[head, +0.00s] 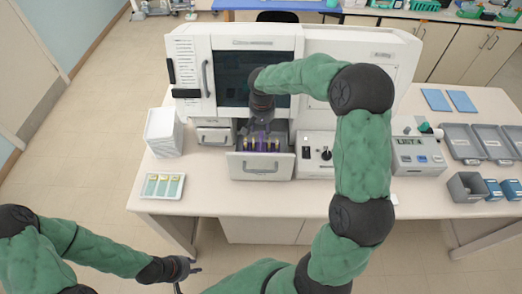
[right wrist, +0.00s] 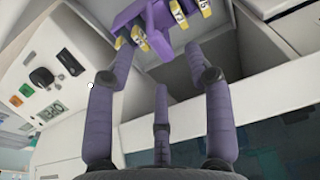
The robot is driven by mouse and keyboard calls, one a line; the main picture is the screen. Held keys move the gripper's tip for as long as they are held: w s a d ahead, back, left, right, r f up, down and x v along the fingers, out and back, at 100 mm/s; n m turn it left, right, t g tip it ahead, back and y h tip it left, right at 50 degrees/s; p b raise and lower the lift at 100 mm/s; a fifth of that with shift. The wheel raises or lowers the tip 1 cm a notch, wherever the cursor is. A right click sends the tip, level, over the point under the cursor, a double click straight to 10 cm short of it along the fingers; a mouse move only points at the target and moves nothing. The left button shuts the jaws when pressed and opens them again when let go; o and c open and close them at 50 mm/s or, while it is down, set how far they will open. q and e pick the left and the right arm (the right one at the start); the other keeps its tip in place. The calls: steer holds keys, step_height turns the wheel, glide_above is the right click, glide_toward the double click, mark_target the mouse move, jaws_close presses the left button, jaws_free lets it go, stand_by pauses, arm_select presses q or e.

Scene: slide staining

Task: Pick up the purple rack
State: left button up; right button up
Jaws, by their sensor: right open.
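The purple rack (head: 262,141) sits in the open drawer (head: 260,166) of the white machine and holds several slides with yellow ends. In the right wrist view the rack (right wrist: 150,16) is at the top, just past my fingertips. My right gripper (head: 260,130) is over the drawer, fingers pointing at the rack. In the wrist view its fingers (right wrist: 163,65) are spread, with nothing between them, and apart from the rack. The rack's lower part is hidden in the drawer. My left gripper (head: 186,272) is low in front of the table, too small to judge its opening.
The white machine (head: 235,38) stands behind the drawer. A white box stack (head: 164,132) and a slide tray (head: 162,186) are to the left. A control unit (head: 418,155) and grey trays (head: 462,142) are to the right. The table front (head: 230,202) is clear.

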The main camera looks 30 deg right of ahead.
mark_target(261, 145)
steer(key=f, duration=0.5)
steer(key=shift+w+d, duration=0.15)
steer(key=shift+d, duration=0.05)
jaws_close()
